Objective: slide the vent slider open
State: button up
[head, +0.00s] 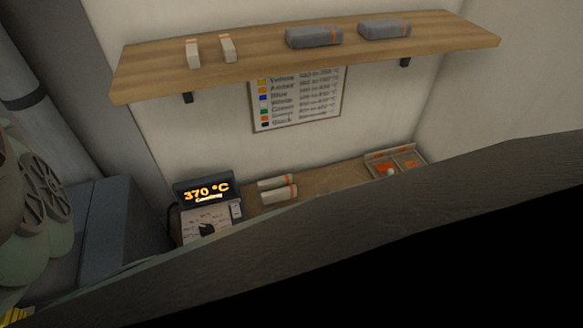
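In the head view a control box (207,218) stands on the wooden worktop at lower left. Its lit display (207,192) reads 370 °C and a smaller word, Cooling. Its sloped pale face carries a black knob (207,229) and a small dark fitting (237,209) at the right edge. I cannot tell whether this fitting is the vent slider, and no other part clearly shows as one. Grey-green rounded parts of my arm fill the left edge. My gripper's fingers are not in the picture.
A large dark slab (400,195) crosses the foreground and hides much of the worktop (335,180). Two pale wrapped bars (279,191) lie beside the box. A tray with orange contents (370,161) sits farther right. Above are a colour chart (298,100) and a wooden shelf (270,60) with several bars.

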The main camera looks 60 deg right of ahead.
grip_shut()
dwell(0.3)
